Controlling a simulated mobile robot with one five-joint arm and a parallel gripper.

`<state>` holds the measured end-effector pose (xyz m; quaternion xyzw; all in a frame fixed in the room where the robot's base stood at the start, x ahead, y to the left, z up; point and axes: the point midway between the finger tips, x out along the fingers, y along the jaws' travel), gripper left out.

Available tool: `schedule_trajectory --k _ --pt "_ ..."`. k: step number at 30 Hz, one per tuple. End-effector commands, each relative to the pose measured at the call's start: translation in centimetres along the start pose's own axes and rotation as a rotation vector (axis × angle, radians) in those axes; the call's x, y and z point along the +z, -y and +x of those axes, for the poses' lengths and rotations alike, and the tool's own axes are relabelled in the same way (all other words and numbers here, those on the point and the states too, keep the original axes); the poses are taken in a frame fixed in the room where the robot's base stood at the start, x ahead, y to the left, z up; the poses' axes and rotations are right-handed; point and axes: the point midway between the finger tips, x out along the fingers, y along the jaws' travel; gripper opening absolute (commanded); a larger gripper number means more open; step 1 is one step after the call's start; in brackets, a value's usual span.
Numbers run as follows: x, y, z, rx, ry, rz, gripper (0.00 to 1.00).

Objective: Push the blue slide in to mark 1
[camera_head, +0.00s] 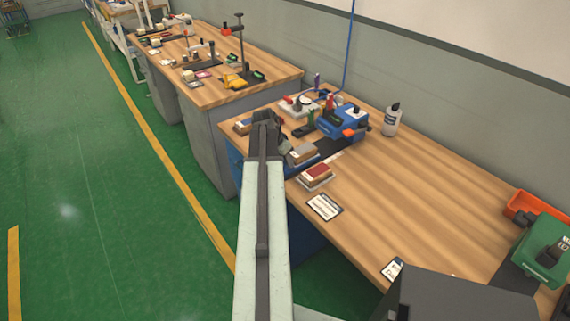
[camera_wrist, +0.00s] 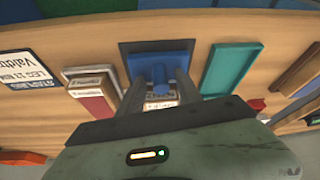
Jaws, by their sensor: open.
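The fingers of my gripper (camera_wrist: 160,90) are open, one on each side of the blue part. I cannot tell whether they touch it, and no number on the label is readable. In the head view, my gripper (camera_head: 264,120) is over the near left end of the workbench (camera_head: 400,190) and hides what lies under it.
A red-topped block (camera_wrist: 95,95) lies left of the fingers and a green tray (camera_wrist: 232,68) right of them in the wrist view. In the head view, a blue machine (camera_head: 343,122) and a white bottle (camera_head: 392,119) stand right of my gripper. The bench's middle is clear.

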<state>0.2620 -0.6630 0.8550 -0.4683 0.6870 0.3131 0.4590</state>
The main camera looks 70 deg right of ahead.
Motion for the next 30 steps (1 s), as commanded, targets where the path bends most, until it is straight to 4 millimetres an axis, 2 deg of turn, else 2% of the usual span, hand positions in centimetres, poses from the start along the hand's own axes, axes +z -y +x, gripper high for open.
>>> schedule_trajectory --k 4,5,9,30 --pt "-0.06 -0.01 -0.14 0.0 0.0 0.0 0.41" --pt "-0.06 -0.01 -0.15 0.0 0.0 0.0 0.39" --pt "-0.07 -0.04 -0.15 0.0 0.0 0.0 0.0" --pt "-0.06 -0.3 -0.1 0.005 0.002 0.002 0.0"
